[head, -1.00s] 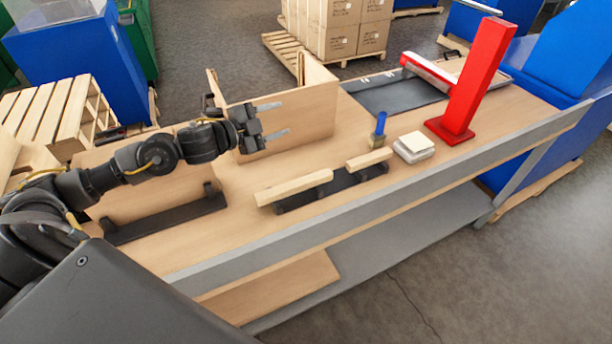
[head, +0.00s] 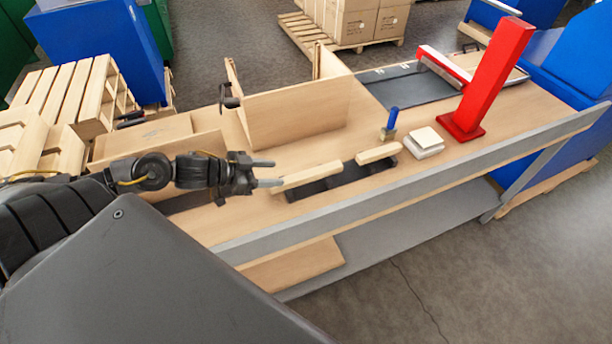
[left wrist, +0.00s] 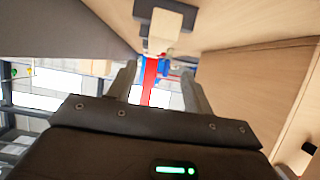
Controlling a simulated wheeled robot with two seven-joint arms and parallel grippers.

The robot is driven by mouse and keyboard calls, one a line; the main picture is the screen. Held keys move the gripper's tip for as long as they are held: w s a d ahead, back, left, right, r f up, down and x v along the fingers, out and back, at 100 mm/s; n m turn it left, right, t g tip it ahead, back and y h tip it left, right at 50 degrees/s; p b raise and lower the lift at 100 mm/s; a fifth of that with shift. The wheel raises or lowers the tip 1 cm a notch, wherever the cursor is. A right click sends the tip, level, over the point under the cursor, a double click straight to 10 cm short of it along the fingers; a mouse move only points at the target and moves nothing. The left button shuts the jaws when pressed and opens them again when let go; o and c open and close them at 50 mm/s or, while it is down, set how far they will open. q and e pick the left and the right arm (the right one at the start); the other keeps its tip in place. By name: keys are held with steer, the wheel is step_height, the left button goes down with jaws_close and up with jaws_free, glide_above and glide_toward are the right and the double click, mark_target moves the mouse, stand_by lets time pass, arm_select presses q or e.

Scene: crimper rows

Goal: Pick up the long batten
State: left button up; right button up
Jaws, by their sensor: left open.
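The long batten (head: 314,174) is a pale wooden bar lying on a dark rack (head: 330,182) on the workbench. A shorter pale batten (head: 378,153) lies on the same rack, farther right. My left gripper (head: 272,173) is open and empty, its fingers pointing right at the left end of the long batten. In the left wrist view, a pale bar end (left wrist: 160,32) shows beyond and between the open fingers (left wrist: 160,82), with dark rack above it. In the head view the fingertips overlap the batten's near end; I cannot tell whether they touch. My right gripper does not show.
An upright wooden panel box (head: 295,115) stands behind the rack. A brush with a blue handle (head: 392,120), a pale block stack (head: 425,140) and a red post (head: 490,75) stand to the right. A grey rail (head: 420,178) runs along the bench's front edge.

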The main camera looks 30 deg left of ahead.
mark_target(305, 174)
arm_select(q)
steer(key=shift+x, duration=2.15)
steer(key=shift+w+d+p, duration=0.3)
steer(key=shift+w+p, duration=0.05)
steer(key=shift+p, duration=0.05)
steer(key=p+x, duration=0.1)
steer(key=x, duration=0.2)
steer(key=shift+w+d, duration=0.15)
steer(key=shift+d, duration=0.2)
steer(key=shift+w+d+f, duration=0.2)
steer(key=shift+w+f, duration=0.1)
steer(key=shift+s, duration=0.1)
steer(key=c, duration=1.1)
step_height(305, 174, up, 10)
steer(key=shift+r, duration=0.1)
